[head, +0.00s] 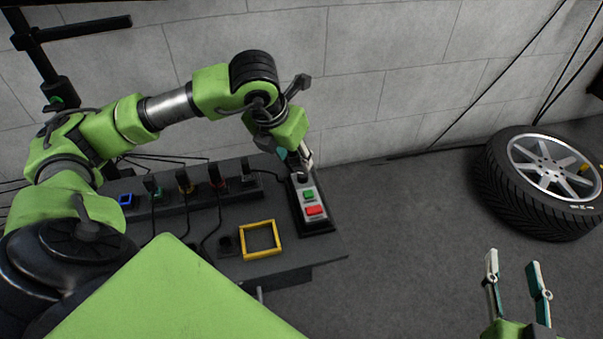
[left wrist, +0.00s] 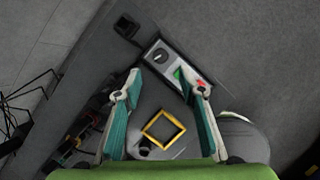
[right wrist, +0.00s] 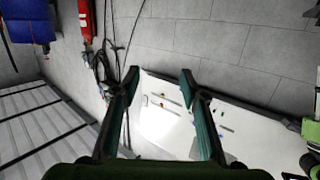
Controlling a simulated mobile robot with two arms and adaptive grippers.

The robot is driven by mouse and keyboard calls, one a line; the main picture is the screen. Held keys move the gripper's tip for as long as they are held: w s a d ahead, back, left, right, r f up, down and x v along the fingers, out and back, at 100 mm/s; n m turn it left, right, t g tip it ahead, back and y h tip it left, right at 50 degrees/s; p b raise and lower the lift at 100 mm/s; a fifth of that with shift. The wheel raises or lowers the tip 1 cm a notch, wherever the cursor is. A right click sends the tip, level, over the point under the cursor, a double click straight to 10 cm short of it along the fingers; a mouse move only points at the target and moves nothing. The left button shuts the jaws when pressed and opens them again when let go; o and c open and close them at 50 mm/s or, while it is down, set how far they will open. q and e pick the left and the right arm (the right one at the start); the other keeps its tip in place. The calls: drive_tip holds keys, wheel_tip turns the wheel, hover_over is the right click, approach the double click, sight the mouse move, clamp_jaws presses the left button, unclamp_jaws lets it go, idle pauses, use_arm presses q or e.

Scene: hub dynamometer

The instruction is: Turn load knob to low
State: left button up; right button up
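The load knob (left wrist: 160,55) is a dark round dial at the end of a grey control box (left wrist: 173,64). The box also has a green button (head: 308,194) and a red button (head: 315,210). In the head view my left gripper (head: 303,165) is over the knob end of the box and partly hides the knob. In the left wrist view my left gripper (left wrist: 163,83) is open with nothing between its fingertips, and the knob shows beyond them. My right gripper (head: 513,262) is open and empty at the lower right, away from the bench; its fingers also show in the right wrist view (right wrist: 158,82).
The control box stands on a dark bench (head: 310,262) with a yellow square frame (head: 261,254) and a row of plugs and cables (head: 183,180). A wheel with a tyre (head: 510,195) is at the right. Grey floor between bench and wheel is clear.

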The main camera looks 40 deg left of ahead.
sight(302, 174)
use_arm(q)
drive_tip(key=b+x, duration=0.2)
drive_tip(key=x, duration=0.6)
drive_tip(key=shift+d+f, duration=0.1)
drive_tip(key=shift+f, duration=0.1)
drive_tip(key=shift+w+f, duration=0.15)
drive_tip(key=shift+f, duration=0.1)
clamp_jaws()
use_arm(e)
wheel_tip(302, 174, up, 11)
drive_tip(key=s+a+t+y, duration=0.1)
drive_tip(key=t+y, duration=0.1)
drive_tip(key=t, duration=0.3)
drive_tip(key=shift+r+t, duration=0.15)
drive_tip(key=shift+t, duration=0.25)
